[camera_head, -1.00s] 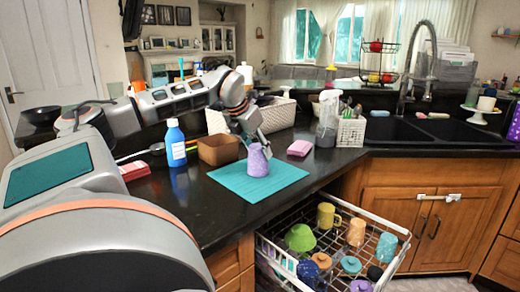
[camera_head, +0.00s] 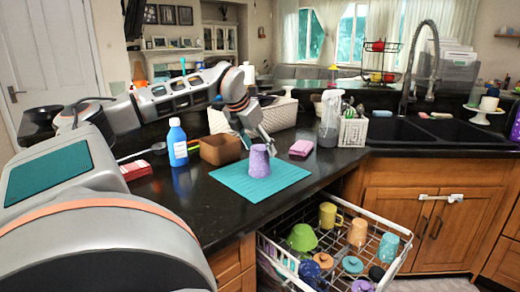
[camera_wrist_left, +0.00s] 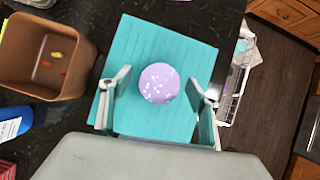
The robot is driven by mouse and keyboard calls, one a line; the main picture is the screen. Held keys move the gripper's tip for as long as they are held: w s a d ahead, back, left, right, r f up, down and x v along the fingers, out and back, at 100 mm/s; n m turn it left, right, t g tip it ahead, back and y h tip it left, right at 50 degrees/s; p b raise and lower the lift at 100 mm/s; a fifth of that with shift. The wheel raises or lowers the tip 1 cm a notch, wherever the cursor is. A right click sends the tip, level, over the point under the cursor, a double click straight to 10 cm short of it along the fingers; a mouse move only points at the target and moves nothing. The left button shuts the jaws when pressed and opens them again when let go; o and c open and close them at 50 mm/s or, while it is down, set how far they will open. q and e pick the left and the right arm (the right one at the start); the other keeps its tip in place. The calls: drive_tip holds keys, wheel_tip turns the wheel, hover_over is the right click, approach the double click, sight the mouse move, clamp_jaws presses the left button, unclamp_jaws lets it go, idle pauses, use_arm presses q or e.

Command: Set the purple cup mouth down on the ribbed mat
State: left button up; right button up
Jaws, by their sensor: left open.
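The purple cup (camera_head: 259,161) stands mouth down on the teal ribbed mat (camera_head: 286,176), on the dark counter. In the left wrist view its round speckled base (camera_wrist_left: 159,83) faces the camera, over the mat (camera_wrist_left: 190,50). My left gripper (camera_head: 259,146) is above and behind the cup in the head view. In the wrist view its two fingers (camera_wrist_left: 160,88) are spread wide on either side of the cup, with gaps between them and it. My right gripper is not in view.
A brown bin (camera_head: 220,149) and a blue bottle (camera_head: 177,142) stand left of the mat. A pink sponge (camera_head: 301,148) and a white basket (camera_head: 352,132) are to its right. An open dishwasher rack (camera_head: 333,252) with several cups is below the counter edge.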

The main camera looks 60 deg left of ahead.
use_arm(q)
drive_tip(key=v, duration=1.1)
idle(0.4)
